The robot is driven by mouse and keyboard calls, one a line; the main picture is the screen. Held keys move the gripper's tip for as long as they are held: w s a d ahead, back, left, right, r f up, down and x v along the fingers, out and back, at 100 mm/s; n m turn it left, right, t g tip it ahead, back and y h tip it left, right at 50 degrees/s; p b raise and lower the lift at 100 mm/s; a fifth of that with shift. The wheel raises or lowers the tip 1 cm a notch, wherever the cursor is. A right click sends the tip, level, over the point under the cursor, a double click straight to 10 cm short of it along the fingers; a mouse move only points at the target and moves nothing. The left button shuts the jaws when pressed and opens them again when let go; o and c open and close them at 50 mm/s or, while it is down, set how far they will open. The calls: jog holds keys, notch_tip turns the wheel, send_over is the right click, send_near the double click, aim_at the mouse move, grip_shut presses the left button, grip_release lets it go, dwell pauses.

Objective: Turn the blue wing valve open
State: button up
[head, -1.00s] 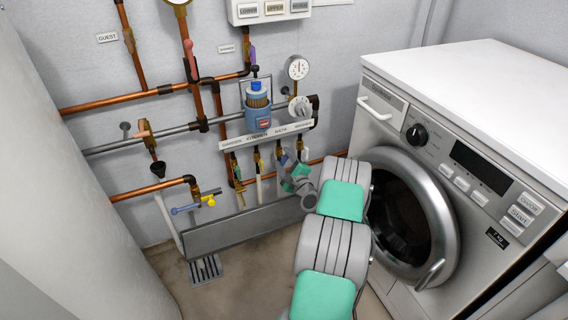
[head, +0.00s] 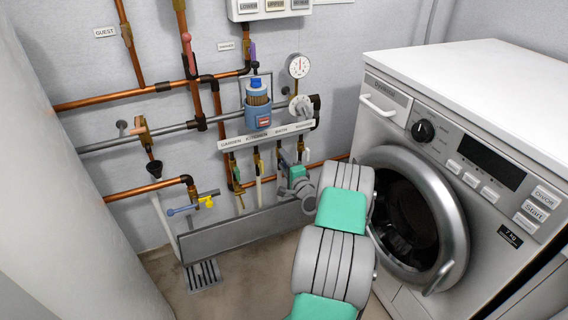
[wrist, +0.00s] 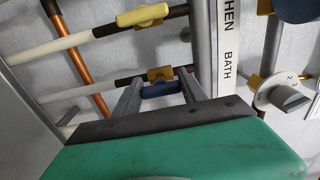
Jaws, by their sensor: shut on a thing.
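The blue wing valve (wrist: 160,90) sits on a brass body on the pipe beside the BATH label in the wrist view. My gripper (wrist: 160,94) is shut on the blue wing, with one grey finger on each side of it. In the head view my gripper (head: 288,160) reaches to the pipes below the label strip and hides the blue wing there. The wing lies roughly crosswise between the fingers.
A yellow wing valve (wrist: 142,15) is on the neighbouring KITCHEN pipe. The white label strip (head: 266,135) runs above the valves. A grey trough (head: 240,232) lies below. The washing machine (head: 460,150) stands close on the right of my arm.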

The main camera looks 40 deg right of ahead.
dwell(0.3)
jog(key=o, duration=1.4)
jog(key=shift+c, duration=0.2)
jog(key=p+v, duration=0.2)
jog(key=v, duration=0.5)
jog(key=shift+s, duration=0.4)
jog(key=shift+a, duration=0.15)
